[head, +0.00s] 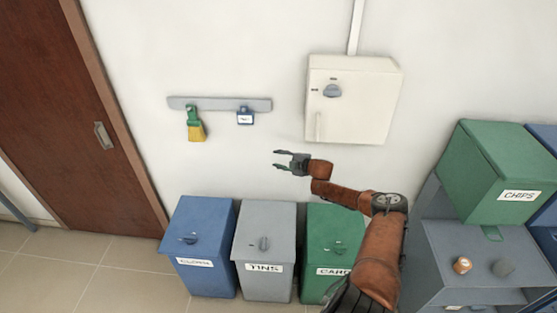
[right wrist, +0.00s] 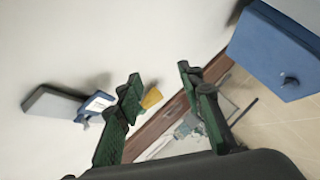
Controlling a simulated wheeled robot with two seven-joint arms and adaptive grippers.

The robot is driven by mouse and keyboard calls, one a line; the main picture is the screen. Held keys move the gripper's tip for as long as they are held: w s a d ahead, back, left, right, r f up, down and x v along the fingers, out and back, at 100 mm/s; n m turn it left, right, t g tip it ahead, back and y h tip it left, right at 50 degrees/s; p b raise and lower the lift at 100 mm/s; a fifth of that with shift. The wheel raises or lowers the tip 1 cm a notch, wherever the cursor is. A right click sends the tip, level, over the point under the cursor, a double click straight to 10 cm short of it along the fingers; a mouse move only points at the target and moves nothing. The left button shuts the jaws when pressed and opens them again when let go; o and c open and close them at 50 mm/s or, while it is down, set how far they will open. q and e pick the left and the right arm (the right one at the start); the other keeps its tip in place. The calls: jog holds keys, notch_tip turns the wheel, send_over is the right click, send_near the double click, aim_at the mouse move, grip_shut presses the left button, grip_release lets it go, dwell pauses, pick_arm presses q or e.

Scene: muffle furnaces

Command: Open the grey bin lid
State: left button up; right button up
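The grey bin (head: 266,283) stands on the floor between a blue bin and a green bin in the head view. Its label reads TINS. Its grey lid (head: 265,220) lies shut on top, with a small dark knob (head: 263,243) near the front. My right gripper (head: 277,160) is above the bins, higher than the grey lid and near the wall, pointing left. Its two fingers are apart with nothing between them; it also shows open in the right wrist view (right wrist: 158,85). The grey bin cannot be made out in the wrist view. My left gripper is not in view.
The blue bin (head: 203,279) is left of the grey one; the green bin (head: 318,285) is right, partly behind my right arm. A white wall box (head: 352,100) hangs above. Tiled floor (head: 100,285) is clear at left.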

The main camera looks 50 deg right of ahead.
jog(key=d+v, duration=0.1)
jog(key=v, duration=1.1)
jog(key=shift+a, duration=0.4)
dwell(0.5)
